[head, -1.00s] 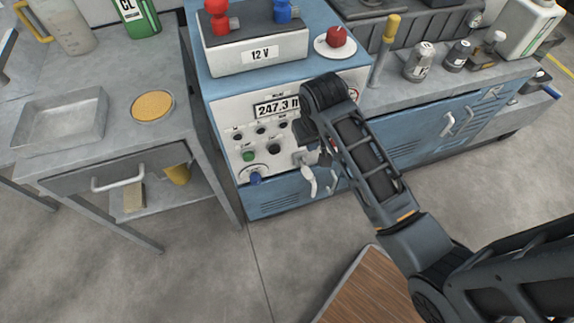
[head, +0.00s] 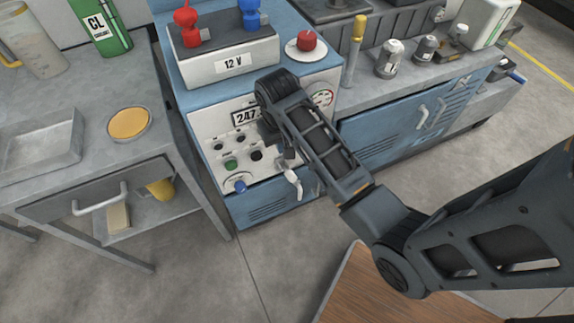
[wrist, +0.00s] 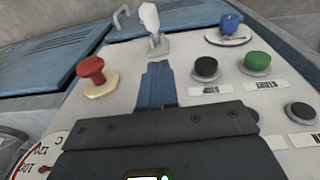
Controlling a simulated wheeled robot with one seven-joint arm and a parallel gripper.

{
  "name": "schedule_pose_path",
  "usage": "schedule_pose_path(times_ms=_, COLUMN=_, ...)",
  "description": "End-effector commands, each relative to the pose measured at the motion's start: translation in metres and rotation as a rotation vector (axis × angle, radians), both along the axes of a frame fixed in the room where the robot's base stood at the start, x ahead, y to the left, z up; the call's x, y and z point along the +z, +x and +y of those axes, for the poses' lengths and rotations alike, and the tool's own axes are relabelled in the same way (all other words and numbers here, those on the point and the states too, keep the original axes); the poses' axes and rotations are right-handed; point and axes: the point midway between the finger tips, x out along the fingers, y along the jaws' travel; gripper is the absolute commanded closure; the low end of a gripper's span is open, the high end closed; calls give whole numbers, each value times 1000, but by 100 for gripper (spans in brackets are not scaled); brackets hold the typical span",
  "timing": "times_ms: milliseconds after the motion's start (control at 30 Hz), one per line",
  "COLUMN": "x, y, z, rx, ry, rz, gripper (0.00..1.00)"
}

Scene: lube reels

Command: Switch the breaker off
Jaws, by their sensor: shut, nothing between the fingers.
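A white lever (wrist: 150,18) on a small light base plate stands out from the grey control panel (wrist: 125,70) and looks like the breaker handle; no label on it is readable. In the head view the lever (head: 293,183) hangs downward near the panel's lower edge. My gripper (wrist: 158,68) is shut and empty. In the wrist view its fingertips point at the lever's base, with a small gap showing between them. In the head view my wrist hides part of the panel and most of the gripper.
A red knob (wrist: 91,71) is left of the fingers in the wrist view. A black button (wrist: 206,66), a green button (wrist: 257,61) and a blue knob (wrist: 231,24) are to the right. A metal side table (head: 165,135) stands left of the blue cabinet (head: 265,210).

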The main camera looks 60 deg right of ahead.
Motion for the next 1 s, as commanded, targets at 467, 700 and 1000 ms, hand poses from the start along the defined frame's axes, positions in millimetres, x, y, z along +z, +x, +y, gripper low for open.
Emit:
schedule_pose_path(times_ms=467, x=-85, y=-8, z=-6, rx=-1, ry=1, rz=3, gripper=100)
schedule_pose_path(times_ms=700, x=-100, y=-15, z=-5, rx=0, ry=0, rz=0, gripper=100)
schedule_pose_path(times_ms=1000, x=-101, y=-15, z=-5, rx=0, ry=0, rz=0, gripper=100)
